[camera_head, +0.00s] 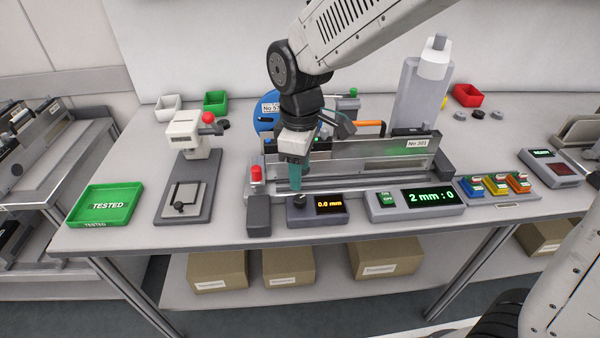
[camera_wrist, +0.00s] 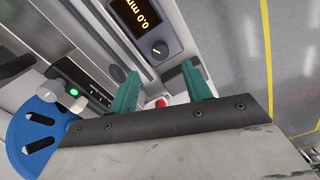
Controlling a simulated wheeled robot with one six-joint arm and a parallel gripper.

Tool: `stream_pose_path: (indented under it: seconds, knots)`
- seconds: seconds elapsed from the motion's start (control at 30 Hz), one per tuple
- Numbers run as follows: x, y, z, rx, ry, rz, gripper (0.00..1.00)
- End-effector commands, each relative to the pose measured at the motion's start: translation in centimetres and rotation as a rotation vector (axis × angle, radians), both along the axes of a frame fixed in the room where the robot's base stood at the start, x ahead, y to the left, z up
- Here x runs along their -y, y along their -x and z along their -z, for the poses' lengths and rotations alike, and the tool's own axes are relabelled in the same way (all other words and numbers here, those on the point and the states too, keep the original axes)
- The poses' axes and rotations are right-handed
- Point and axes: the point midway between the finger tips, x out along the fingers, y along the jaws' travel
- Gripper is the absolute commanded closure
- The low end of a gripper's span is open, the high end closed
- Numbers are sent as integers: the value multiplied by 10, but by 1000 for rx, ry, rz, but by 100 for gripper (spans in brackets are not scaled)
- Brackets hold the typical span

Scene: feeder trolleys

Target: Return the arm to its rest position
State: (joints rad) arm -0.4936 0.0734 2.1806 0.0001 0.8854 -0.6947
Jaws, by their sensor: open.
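My gripper (camera_head: 296,180) hangs over the bench from above, with its green fingertips pointing down. It is at the left end of the grey feeder unit (camera_head: 375,165), just behind the small box with the 0.0 mm display (camera_head: 328,205). In the wrist view my gripper (camera_wrist: 158,92) shows two green fingers spread apart with nothing between them. A red button (camera_wrist: 161,102) shows beyond the gap. My arm reaches in from the top right of the head view and is bent down at the wrist.
A blue reel (camera_head: 265,115) stands close behind my gripper. A press stand (camera_head: 188,140) and a green TESTED tray (camera_head: 104,205) are at left. A grey bottle-like column (camera_head: 415,95) rises behind the feeder.

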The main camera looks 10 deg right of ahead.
Motion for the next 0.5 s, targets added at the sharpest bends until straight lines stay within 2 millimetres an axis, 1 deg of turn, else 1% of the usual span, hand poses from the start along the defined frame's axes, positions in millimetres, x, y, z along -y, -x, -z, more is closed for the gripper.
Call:
stream_pose_path:
  seconds: [0.3,0.4,0.47,0.5]
  knots:
    - [0,0,0,0,0,0,51]
    - [0,1,1,-4,2,25,51]
    - [2,4,1,-18,10,66,51]
    - [6,11,5,-40,25,106,51]
